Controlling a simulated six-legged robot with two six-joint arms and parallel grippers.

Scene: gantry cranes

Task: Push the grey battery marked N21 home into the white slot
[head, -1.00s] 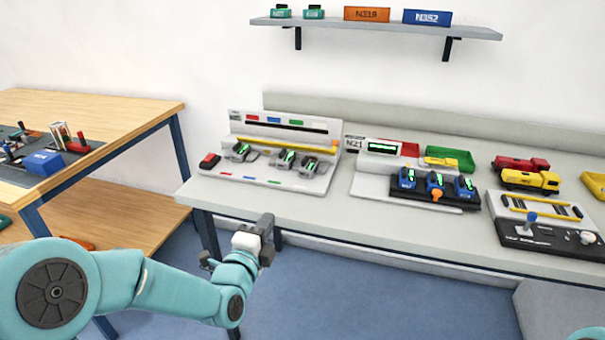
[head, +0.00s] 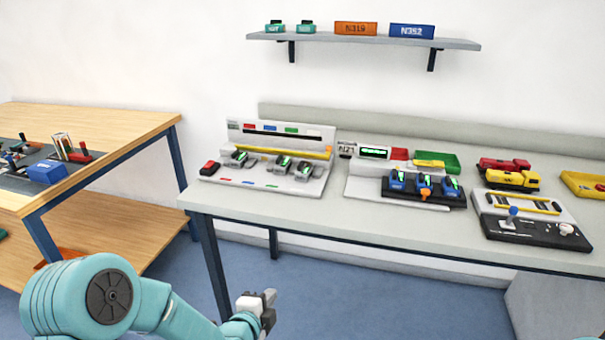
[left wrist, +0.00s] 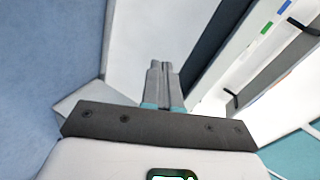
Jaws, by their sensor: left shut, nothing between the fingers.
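A grey block marked N21 (head: 347,149) stands at the back left of the middle station on the long bench, beside a white housing with a green-lit display (head: 375,152). Whether it is the battery, and how deep it sits in a slot, is too small to tell. The white slot cannot be made out for certain. My left gripper (head: 268,298) is shut and empty, low in front of the bench and well apart from the block. Its closed fingers (left wrist: 161,82) also show in the left wrist view. My right gripper is out of view.
The bench (head: 330,226) also carries a left station (head: 268,170) with several grey devices, blue devices (head: 424,186), trays, toy trucks and a joystick panel (head: 535,228). A wooden table (head: 105,118) stands left. A wall shelf (head: 365,40) hangs above. Blue floor lies open before the bench.

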